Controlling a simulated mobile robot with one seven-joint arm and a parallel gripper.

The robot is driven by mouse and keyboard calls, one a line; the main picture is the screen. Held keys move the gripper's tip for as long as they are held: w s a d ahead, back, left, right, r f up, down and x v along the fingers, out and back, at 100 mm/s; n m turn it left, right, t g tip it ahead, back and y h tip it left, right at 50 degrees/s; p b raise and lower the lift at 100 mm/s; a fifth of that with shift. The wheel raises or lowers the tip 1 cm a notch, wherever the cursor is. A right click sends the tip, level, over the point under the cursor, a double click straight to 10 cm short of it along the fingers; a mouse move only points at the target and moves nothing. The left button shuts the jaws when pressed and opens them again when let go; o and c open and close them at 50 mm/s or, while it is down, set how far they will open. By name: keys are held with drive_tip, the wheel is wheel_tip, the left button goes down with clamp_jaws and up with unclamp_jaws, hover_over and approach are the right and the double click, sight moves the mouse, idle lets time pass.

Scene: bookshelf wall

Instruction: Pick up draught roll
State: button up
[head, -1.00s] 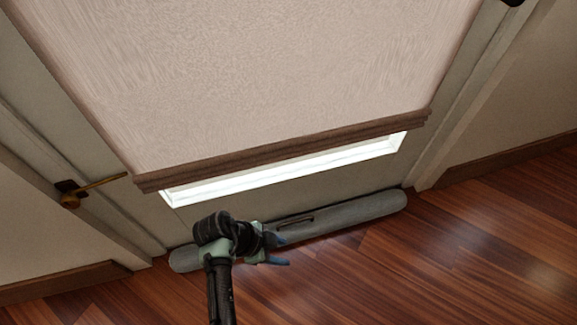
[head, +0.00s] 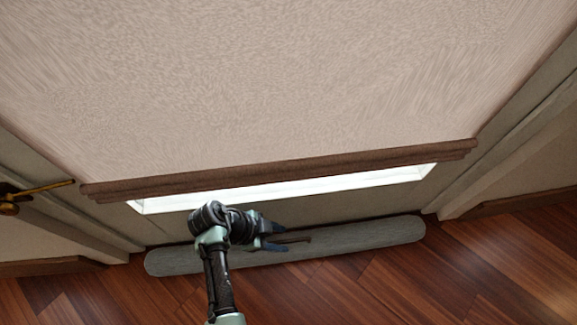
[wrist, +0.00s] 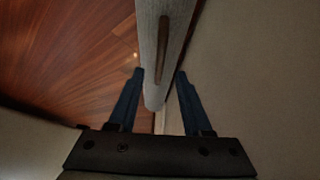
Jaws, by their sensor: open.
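The draught roll (head: 365,235) is a long grey cylinder lying on the floor along the foot of the door. It has a dark brown strap or handle on top, near its middle. My gripper (head: 283,237) is open, with dark blue fingers, over the roll's middle by that handle. In the wrist view the roll (wrist: 150,60) runs up the picture, and its lower end shows between the two spread fingers of my gripper (wrist: 160,73). The handle (wrist: 162,38) lies ahead of the fingertips. I cannot tell whether the fingers touch the roll. My arm hides part of it.
The door (head: 340,213) stands right behind the roll, with a beige blind (head: 280,80) over its bright glass. A brass door handle (head: 40,189) sticks out at the left. The wooden floor (head: 400,285) in front of the roll is clear.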

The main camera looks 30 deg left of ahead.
sight(288, 240)
drive_tip(key=b+x, duration=0.4)
drive_tip(key=shift+d+f, duration=0.1)
drive_tip(key=shift+f, duration=0.25)
drive_tip(key=shift+r, duration=0.1)
drive_tip(key=shift+c, duration=0.2)
clamp_jaws()
idle(0.7)
drive_tip(key=shift+w+r, duration=0.1)
